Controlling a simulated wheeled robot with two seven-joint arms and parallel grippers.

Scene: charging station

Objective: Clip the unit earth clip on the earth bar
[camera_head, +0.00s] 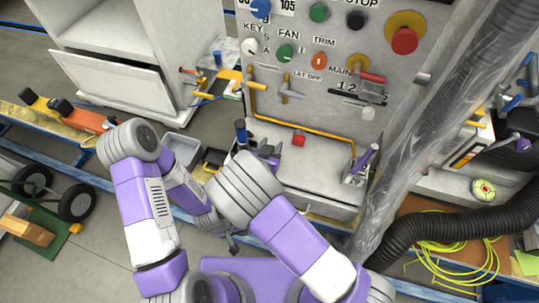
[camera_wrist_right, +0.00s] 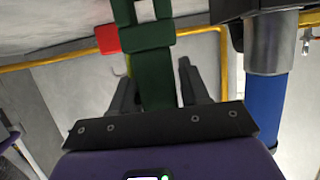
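A dark green clip-like part (camera_wrist_right: 147,38), likely the unit earth clip, runs between the two fingers of my right gripper (camera_wrist_right: 157,82) in the right wrist view. In the head view my right gripper (camera_head: 268,152) is in front of the lower panel, and the green part cannot be made out. An orange-yellow bar (camera_head: 310,132), possibly the earth bar, runs along the panel; it also shows behind the green part (camera_wrist_right: 62,60). My left gripper (camera_head: 232,241) is low, away from the panel; its fingers are too small to judge.
A red block (camera_head: 299,140) sits beside the bar. A blue handle with a grey collar (camera_wrist_right: 266,105) stands close to my right gripper. A purple-handled device (camera_head: 359,165) is on the ledge at right. A black hose (camera_head: 440,222) and a translucent column (camera_head: 425,120) lie further right.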

